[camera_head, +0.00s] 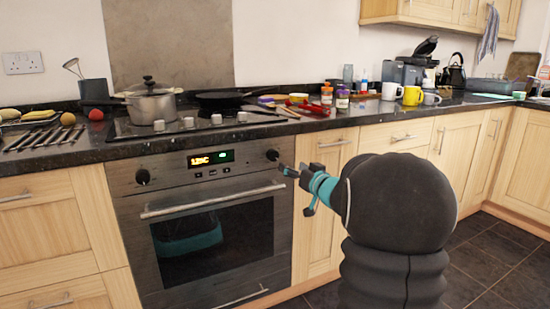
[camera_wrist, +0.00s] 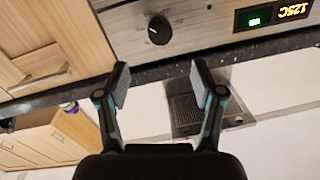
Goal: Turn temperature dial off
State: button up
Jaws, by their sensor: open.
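The oven's front panel has two black round dials: a right one (camera_head: 272,155) and a left one (camera_head: 143,177). No label tells which is the temperature dial. A lit display (camera_head: 211,158) between them reads about 125C. My gripper (camera_head: 287,170) is just below and right of the right dial. In the wrist view, which is upside down, this dial (camera_wrist: 159,29) sits beyond and between the tips of my open gripper (camera_wrist: 160,78). The fingers are apart and nothing is between them. The dial's white pointer mark shows faintly; its exact setting is hard to read.
The oven door handle (camera_head: 212,202) runs across below the panel. The granite worktop (camera_head: 90,150) overhangs above, with a pot (camera_head: 150,104), pan and jars on it. A wooden cupboard (camera_head: 322,165) with a handle stands right of the oven.

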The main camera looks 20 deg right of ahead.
aim_at(275, 156)
jog(key=w, duration=0.7)
jog(key=w+a+p, duration=0.1)
jog(key=w, duration=0.3)
jog(key=c, duration=1.1)
